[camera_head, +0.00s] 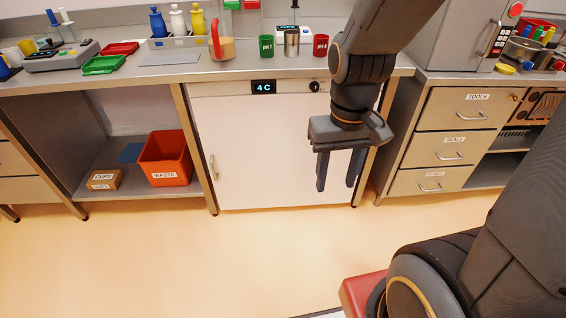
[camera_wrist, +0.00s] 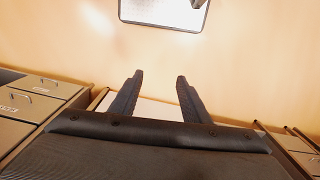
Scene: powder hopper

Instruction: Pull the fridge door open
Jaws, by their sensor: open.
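The fridge door (camera_head: 255,150) is a white panel under the counter, and it looks shut. A display reading 4 C (camera_head: 263,87) sits above it. The door handle (camera_head: 213,167) is a small upright bar at the door's left edge. My gripper (camera_head: 337,188) hangs in front of the right part of the door, fingers pointing down, apart from the handle. It is open and empty. In the wrist view my gripper (camera_wrist: 158,78) shows two spread fingers over the floor, with a strip of white behind them. The handle cannot be made out there.
An orange waste bin (camera_head: 166,158) and a cardboard box (camera_head: 104,180) stand on the shelf left of the fridge. Labelled drawers (camera_head: 455,145) are on the right. Bottles, trays and cups crowd the counter (camera_head: 150,72). The floor (camera_head: 200,260) in front is clear.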

